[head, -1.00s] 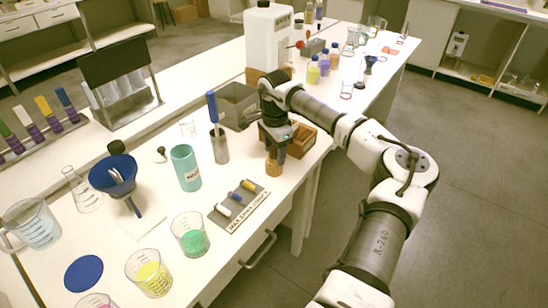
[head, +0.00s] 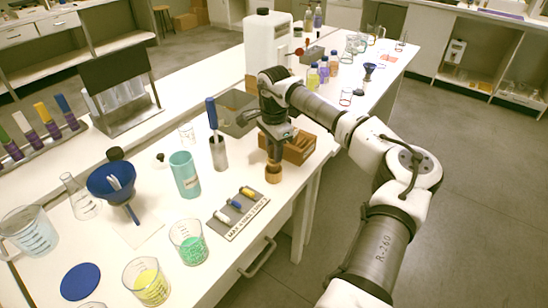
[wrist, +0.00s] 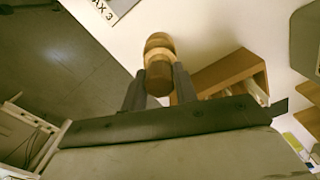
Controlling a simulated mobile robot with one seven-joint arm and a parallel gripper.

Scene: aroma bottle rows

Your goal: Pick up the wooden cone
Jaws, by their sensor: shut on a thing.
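The wooden cone (head: 273,173) is a small tan piece at the front edge of the white bench, below my gripper (head: 274,155) in the head view. My gripper points down with its fingers around the upper part of the cone. In the wrist view the cone (wrist: 158,44) shows a round light-wood part and a darker end between the fingers of my gripper (wrist: 159,84). The gripper is shut on the cone. Whether the cone's base touches the bench I cannot tell.
A wooden box (head: 299,150) stands close beside the cone, also in the wrist view (wrist: 232,72). A grey mat (head: 240,211) with small coloured pieces lies to its left. A metal cup (head: 218,153) and teal cylinder (head: 185,175) stand further left.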

